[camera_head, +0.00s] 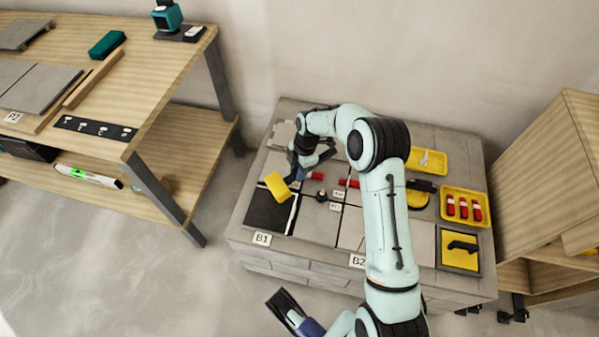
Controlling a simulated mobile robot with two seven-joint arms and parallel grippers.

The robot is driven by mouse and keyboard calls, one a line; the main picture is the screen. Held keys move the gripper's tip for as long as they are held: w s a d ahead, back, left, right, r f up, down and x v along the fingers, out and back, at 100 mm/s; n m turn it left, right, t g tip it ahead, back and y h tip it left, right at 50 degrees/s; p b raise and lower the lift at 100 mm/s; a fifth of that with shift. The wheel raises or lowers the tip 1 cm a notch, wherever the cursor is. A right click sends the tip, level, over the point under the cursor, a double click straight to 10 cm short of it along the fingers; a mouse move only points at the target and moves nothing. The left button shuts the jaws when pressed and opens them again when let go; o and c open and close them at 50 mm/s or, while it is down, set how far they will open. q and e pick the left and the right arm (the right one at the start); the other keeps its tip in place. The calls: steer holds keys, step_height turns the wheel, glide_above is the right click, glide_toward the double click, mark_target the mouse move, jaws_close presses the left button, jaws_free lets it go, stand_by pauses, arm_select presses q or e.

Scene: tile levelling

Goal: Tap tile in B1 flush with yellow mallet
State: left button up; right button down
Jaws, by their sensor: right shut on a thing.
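My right gripper (303,164) is shut on the yellow mallet, whose yellow head (278,187) hangs at the rear edge of a dark square (268,212) behind the B1 label (262,239). I cannot tell whether the head touches the surface. The dark square may be a tile or a bare bed. A grey tile (316,222) lies to its right, past a thin white strip. Tile heights cannot be judged here. My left gripper (284,301) is low in the picture, in front of the bench and away from the tiles; its jaw opening is unclear.
The bench also bears a B2 label (357,261), red pieces (348,183), a small black knob (322,196) and yellow trays (466,207) at right. A yellow-and-black tool (460,248) lies at front right. A wooden table (150,75) stands left and a wooden shelf (545,170) right.

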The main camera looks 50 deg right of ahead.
steer(key=shift+r, duration=0.8)
arm_select(q)
steer(key=shift+r, duration=0.55)
arm_select(e)
steer(key=shift+f, duration=0.1)
step_height(320, 180, down, 5)
steer(key=shift+f+b, duration=0.1)
steer(key=shift+b, duration=1)
step_height(320, 180, up, 6)
steer(key=p, duration=0.3)
steer(key=shift+f+p, duration=0.1)
steer(key=shift+p, duration=0.2)
arm_select(q)
steer(key=shift+r, duration=0.6)
arm_select(e)
steer(key=shift+f, duration=0.1)
steer(key=shift+w+a, duration=0.1)
